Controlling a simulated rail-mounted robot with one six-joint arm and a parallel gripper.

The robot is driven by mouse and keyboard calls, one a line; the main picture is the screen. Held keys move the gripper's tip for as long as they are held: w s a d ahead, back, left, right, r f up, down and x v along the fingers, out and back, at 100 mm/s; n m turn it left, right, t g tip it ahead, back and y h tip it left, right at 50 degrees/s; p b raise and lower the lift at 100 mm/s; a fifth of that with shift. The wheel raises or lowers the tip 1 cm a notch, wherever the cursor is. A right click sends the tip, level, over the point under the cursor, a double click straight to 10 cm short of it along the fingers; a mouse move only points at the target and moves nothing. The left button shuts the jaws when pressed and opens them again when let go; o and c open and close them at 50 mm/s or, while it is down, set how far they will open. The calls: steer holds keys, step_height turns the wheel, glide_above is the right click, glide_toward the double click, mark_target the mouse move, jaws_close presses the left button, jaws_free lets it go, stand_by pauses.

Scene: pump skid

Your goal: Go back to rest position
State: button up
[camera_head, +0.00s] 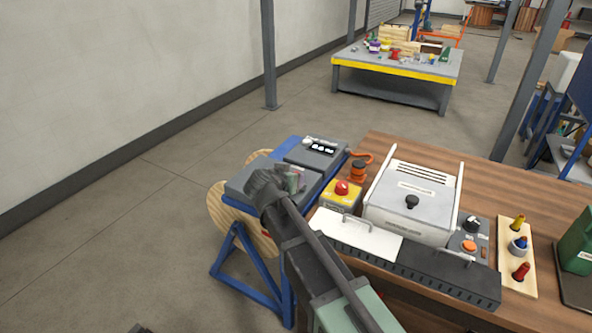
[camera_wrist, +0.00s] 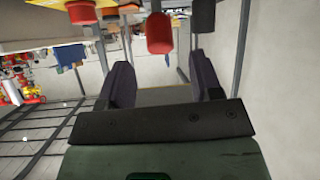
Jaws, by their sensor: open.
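My arm reaches from the bottom of the head view up over the small blue-framed stand. My gripper (camera_head: 290,180) is at its end, above the grey panels on that stand, small and partly hidden by the wrist. In the wrist view the two dark fingers of my gripper (camera_wrist: 164,82) stand wide apart. The gap between them is empty, with floor behind it. A red rounded part (camera_wrist: 159,33) and a dark part (camera_wrist: 202,15) hang into the top of that view, beyond the fingers; I cannot tell whether they are close to them.
The wooden bench (camera_head: 385,150) at right bears a grey lidded box (camera_head: 410,205), a yellow box with a red button (camera_head: 342,193), an orange valve (camera_head: 358,170) and a plug board (camera_head: 517,260). The blue-framed stand (camera_head: 223,262) is beside it. Open floor (camera_head: 130,215) lies left.

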steer(key=v, duration=0.3)
steer(key=shift+s+p, duration=0.15)
steer(key=shift+p, duration=0.2)
steer(key=s+d+f+n+g+p, duration=0.1)
steer(key=s+d+f+n+g, duration=0.4)
steer(key=s, duration=0.4)
steer(key=s+d+m+g+y+p, duration=0.1)
steer(key=s+d+g+y, duration=0.1)
steer(key=s+d, duration=0.4)
steer(key=s+d+g+y+p, duration=0.2)
steer(key=s+d+g, duration=0.2)
steer(key=d, duration=0.8)
steer(key=shift+s+r+m, duration=0.35)
steer(key=shift+s+m, duration=0.05)
steer(key=shift+s, duration=0.75)
steer(key=shift+d, duration=0.15)
